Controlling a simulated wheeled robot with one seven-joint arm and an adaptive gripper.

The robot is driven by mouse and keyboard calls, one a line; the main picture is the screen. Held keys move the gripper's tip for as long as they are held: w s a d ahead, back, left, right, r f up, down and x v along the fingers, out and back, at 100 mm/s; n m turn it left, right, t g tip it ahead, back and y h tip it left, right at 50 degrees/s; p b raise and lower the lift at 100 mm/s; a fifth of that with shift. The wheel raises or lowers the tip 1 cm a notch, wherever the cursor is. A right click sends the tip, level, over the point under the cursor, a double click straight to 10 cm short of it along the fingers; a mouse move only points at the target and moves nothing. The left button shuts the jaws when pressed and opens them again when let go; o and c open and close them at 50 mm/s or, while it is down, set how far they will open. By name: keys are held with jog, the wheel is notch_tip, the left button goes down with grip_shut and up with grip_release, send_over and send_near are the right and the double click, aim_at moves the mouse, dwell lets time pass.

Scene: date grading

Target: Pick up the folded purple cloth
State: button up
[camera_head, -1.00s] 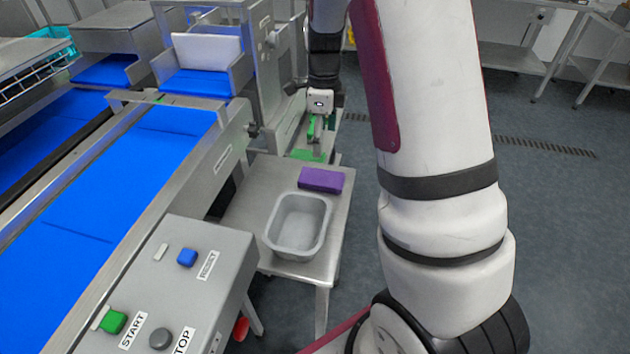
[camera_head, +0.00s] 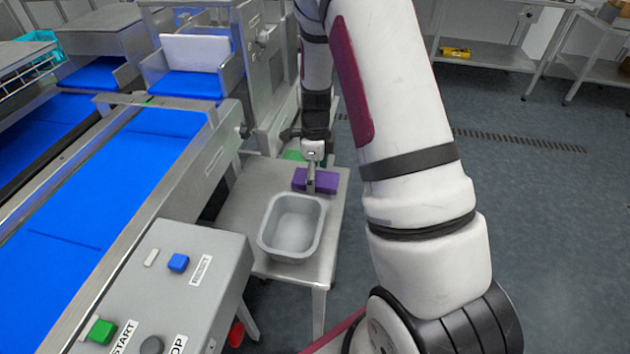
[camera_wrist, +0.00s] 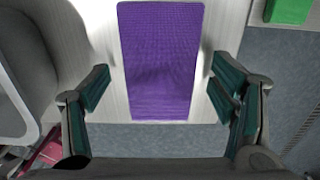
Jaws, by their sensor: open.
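The folded purple cloth (camera_head: 325,183) lies flat on the small steel table (camera_head: 240,205), behind the grey tub. In the wrist view the cloth (camera_wrist: 160,60) is a purple rectangle with a woven texture, lying between my open fingers. My gripper (camera_head: 311,186) points down over the cloth in the head view and hides part of its middle. In the wrist view my gripper (camera_wrist: 160,93) has its green-padded fingers spread on either side of the cloth, with a gap on both sides. It holds nothing.
An empty grey tub (camera_head: 291,226) stands on the table in front of the cloth. A green object (camera_wrist: 288,10) shows at the upper right of the wrist view. A blue conveyor (camera_head: 110,190) and a button box (camera_head: 165,290) stand to the left.

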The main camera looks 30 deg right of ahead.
jog(key=shift+f, duration=0.2)
jog(key=c, duration=1.1)
jog(key=shift+r, duration=0.15)
jog(key=shift+c, duration=0.2)
notch_tip(320, 180, up, 10)
jog(key=shift+p, duration=0.4)
